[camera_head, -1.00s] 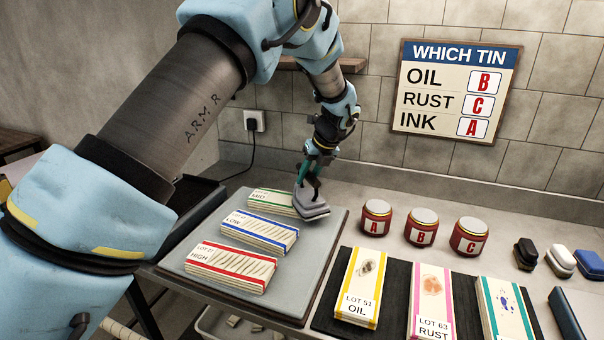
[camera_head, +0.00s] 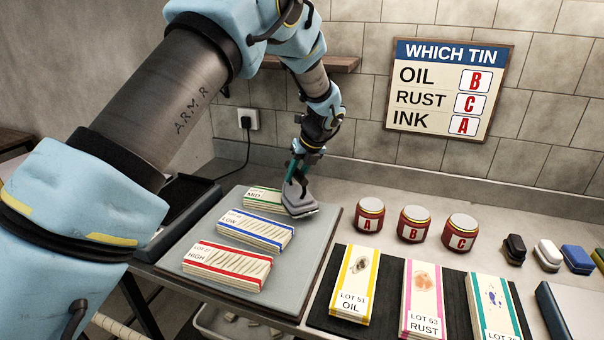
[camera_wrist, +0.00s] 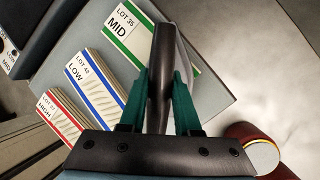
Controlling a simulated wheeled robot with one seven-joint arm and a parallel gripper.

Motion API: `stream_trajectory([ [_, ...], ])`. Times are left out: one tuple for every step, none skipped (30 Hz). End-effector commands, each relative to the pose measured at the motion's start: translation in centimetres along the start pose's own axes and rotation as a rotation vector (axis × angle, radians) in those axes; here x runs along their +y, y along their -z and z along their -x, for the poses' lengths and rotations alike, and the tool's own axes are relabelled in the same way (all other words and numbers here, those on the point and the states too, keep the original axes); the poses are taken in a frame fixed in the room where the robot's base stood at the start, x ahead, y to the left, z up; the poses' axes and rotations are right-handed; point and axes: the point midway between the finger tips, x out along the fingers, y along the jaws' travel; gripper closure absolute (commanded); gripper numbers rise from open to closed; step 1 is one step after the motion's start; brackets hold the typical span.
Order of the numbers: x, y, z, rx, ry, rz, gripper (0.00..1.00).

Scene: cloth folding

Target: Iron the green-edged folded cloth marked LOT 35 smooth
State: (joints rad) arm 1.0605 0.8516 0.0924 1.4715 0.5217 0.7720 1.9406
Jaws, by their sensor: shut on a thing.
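The green-edged folded cloth (camera_head: 262,197), tagged LOT 35 MID, lies at the back of the grey ironing board (camera_head: 318,250). It also shows at the top of the wrist view (camera_wrist: 128,38). My gripper (camera_head: 297,170) is shut on the dark handle of a grey iron (camera_head: 299,204). The iron is at the right end of the green-edged cloth and hides part of it. I cannot tell whether its sole touches the cloth. In the wrist view the handle (camera_wrist: 160,75) stands between the green fingers. The state of the cloth's creases is unclear.
A blue-edged LOW cloth (camera_head: 255,231) and a red-edged HIGH cloth (camera_head: 227,267), both creased, lie in front on the board. Tins A (camera_head: 369,216), B (camera_head: 414,225) and C (camera_head: 459,233) stand to the right. Stained cloths lie on a dark mat (camera_head: 388,285).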

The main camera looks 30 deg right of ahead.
Motion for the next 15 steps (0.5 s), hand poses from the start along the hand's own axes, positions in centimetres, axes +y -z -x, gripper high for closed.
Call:
stream_trajectory([
  [0.2, -0.1, 0.0, -0.001, -0.001, 0.000, 1.00],
  [0.2, -0.2, 0.0, -0.001, -0.001, 0.000, 1.00],
  [0.2, -0.2, 0.0, -0.001, -0.001, 0.000, 1.00],
  [0.3, -0.3, 0.0, -0.001, -0.001, 0.001, 1.00],
  [0.4, -0.3, -0.1, -0.001, -0.001, 0.001, 1.00],
  [0.5, -0.5, -0.1, -0.001, -0.001, 0.001, 1.00],
  [0.6, -0.6, -0.1, -0.001, -0.001, 0.001, 1.00],
  [0.8, -0.7, -0.2, -0.001, -0.001, 0.001, 1.00],
  [1.0, -0.8, -0.3, -0.001, 0.000, 0.001, 1.00],
  [1.1, -0.9, -0.3, -0.001, 0.000, 0.001, 1.00],
  [1.3, -1.1, -0.4, -0.001, 0.000, 0.002, 1.00],
  [1.5, -1.2, -0.5, -0.001, 0.000, 0.001, 1.00],
  [1.7, -1.4, -0.6, -0.001, 0.000, 0.001, 1.00],
  [1.8, -1.5, -0.6, -0.001, 0.000, 0.001, 1.00],
  [2.0, -1.6, -0.7, -0.001, 0.000, 0.000, 1.00],
])
